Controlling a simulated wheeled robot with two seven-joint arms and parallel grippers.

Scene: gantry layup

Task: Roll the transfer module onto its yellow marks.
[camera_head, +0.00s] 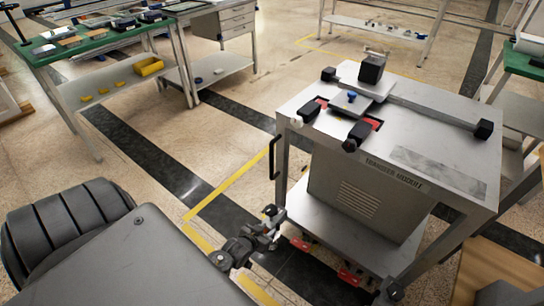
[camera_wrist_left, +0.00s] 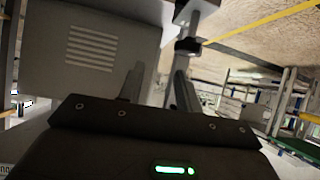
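The transfer module (camera_head: 430,130) is a grey metal cart with its name on the front edge. It stands upright on the floor at the right of the head view. A black handle (camera_head: 272,157) is on its left side, and red pieces (camera_head: 348,276) show low near its feet. A yellow floor line (camera_head: 232,183) runs left of the cart; another yellow piece (camera_head: 257,289) lies nearer me. My left gripper (camera_head: 271,214) is low beside the cart's left side, below the handle. In the wrist view its fingers (camera_wrist_left: 157,88) are apart, with the vented cabinet (camera_wrist_left: 90,50) behind. I cannot see my right gripper.
A green-topped table (camera_head: 95,42) with trays and a yellow bin (camera_head: 149,66) stands at the upper left. A drawer bench (camera_head: 224,22) is beside it. A wooden surface (camera_head: 495,272) is at the lower right. The floor between the left table and the cart is clear.

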